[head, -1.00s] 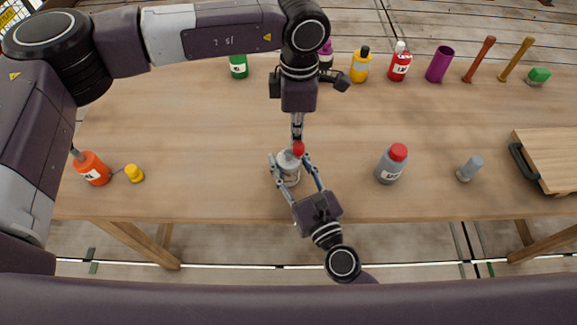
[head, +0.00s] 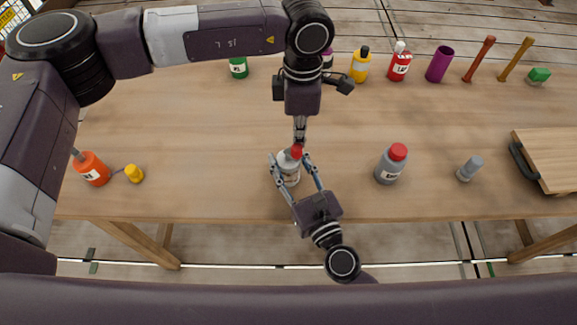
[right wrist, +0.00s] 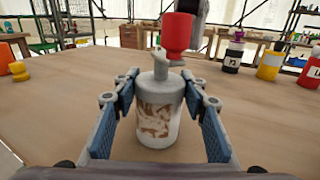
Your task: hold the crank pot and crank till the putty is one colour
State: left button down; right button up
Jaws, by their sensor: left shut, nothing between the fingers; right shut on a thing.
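The crank pot (head: 289,174) stands upright near the table's front edge. In the right wrist view its clear body (right wrist: 158,120) shows putty in marbled brown and white, under a grey lid. A crank with a red knob (right wrist: 177,32) rises from the lid; the knob also shows in the head view (head: 296,152). My right gripper (head: 290,160) is shut on the pot, one finger at each side. My left gripper (head: 300,140) is shut and empty, pointing down right beside the red knob. Whether it touches the knob I cannot tell.
A grey bottle with a red cap (head: 391,164) and a small grey piece (head: 470,168) stand to the right. An orange bottle (head: 92,168) and a yellow piece (head: 134,174) are at the left. Several bottles line the back. A wooden board (head: 550,155) lies far right.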

aim_at(296, 151)
pick_arm(q)
jog(key=shift+s+d, duration=0.2)
jog(key=shift+s, duration=0.85)
dwell(0.5)
jog(key=shift+s+a, duration=0.35)
jog(key=shift+s, duration=0.25)
dwell(0.7)
jog(key=shift+s+a, duration=0.35)
jog(key=shift+a, duration=0.25)
dwell(0.7)
jog(key=shift+d, duration=0.35)
jog(key=shift+r, duration=3.5)
pick_arm(e)
jog(key=o, duration=1.3)
